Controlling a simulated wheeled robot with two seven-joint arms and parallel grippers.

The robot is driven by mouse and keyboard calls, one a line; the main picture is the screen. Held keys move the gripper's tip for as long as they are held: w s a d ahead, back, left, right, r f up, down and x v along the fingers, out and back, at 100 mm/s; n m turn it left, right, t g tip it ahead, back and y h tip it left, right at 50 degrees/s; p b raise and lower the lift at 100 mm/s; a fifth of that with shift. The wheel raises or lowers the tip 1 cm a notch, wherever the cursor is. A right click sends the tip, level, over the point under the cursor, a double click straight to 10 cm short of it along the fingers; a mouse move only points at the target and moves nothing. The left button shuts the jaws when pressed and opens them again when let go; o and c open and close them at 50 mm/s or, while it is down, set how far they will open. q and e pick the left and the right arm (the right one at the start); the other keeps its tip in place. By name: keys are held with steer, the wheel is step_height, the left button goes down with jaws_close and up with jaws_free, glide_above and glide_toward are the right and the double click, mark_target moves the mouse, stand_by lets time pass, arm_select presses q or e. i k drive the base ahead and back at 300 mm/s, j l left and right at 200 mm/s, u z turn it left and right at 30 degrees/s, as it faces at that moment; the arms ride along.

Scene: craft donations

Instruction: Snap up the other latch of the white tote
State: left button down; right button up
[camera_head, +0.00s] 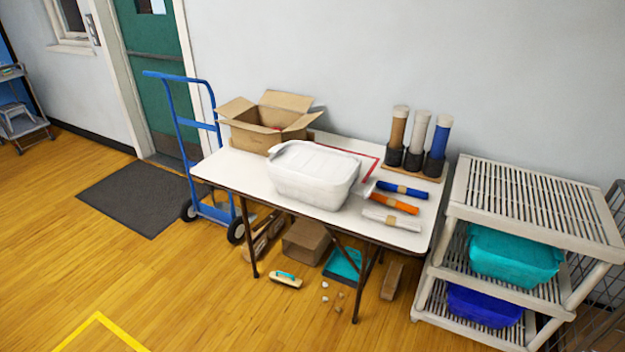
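The white tote (312,178) stands upright on the white folding table (232,171), near the middle of its front edge. A white lid (318,160) covers its top. A raised shape shows at the tote's left end, and a small pale piece sticks out at its right end. I cannot tell at this size whether these are latches or how each one stands. Neither of my grippers is in view.
An open cardboard box (266,130) is behind the tote. Blue, orange and white rolls (394,204) lie to its right, with upright tubes (417,140) behind them. A blue hand truck (185,126) stands left; a slatted shelf (535,212) stands right.

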mark_target(365, 190)
steer(key=k+l, duration=0.1)
steer(key=k, duration=0.15)
steer(key=k+l+u, duration=0.1)
steer(key=k, duration=0.2)
steer(key=i+l+u, duration=0.1)
steer(key=i+l, duration=1.1)
steer(key=i, duration=0.15)
